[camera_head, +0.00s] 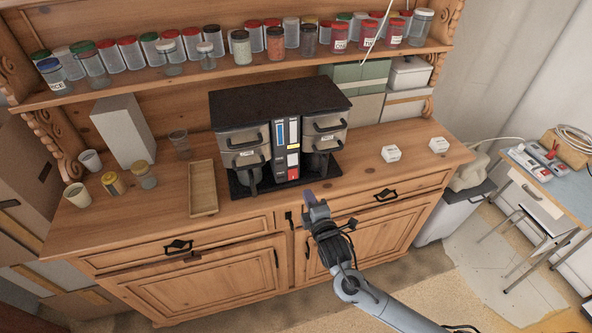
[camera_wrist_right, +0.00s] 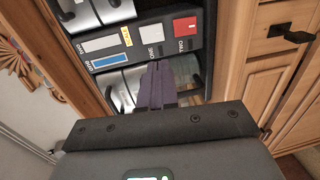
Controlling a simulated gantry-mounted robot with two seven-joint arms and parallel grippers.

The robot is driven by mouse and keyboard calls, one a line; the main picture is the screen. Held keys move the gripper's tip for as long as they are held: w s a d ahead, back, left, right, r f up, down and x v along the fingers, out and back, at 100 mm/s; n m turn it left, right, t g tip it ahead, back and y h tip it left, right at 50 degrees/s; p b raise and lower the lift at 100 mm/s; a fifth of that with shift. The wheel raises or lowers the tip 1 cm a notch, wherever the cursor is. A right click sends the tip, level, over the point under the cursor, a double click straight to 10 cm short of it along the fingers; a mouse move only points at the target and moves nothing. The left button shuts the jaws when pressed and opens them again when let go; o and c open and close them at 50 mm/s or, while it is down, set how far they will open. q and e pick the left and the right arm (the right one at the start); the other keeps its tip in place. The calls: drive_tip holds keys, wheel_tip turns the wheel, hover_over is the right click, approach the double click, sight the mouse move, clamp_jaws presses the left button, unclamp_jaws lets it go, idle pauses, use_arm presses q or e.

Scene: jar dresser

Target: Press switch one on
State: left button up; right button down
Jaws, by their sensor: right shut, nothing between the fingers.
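A dark coffee machine (camera_head: 277,110) stands on the wooden dresser. Its upright centre panel (camera_head: 285,160) has blue, white and yellow patches and a red switch (camera_head: 293,173) near the bottom. My right gripper (camera_head: 309,197) is shut and empty, in front of the machine near the counter's front edge. In the wrist view its dark fingertips (camera_wrist_right: 156,66) point towards the panel's lower part and look apart from the red switch. My left gripper is not in view.
A wooden tray (camera_head: 203,190) lies left of the machine. Cups and small jars (camera_head: 113,184) stand farther left. A shelf of jars (camera_head: 240,47) runs above. The counter in front of the machine is clear.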

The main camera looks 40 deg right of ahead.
sight(293, 164)
drive_tip(key=p+x, duration=0.2)
drive_tip(key=x, duration=1.2)
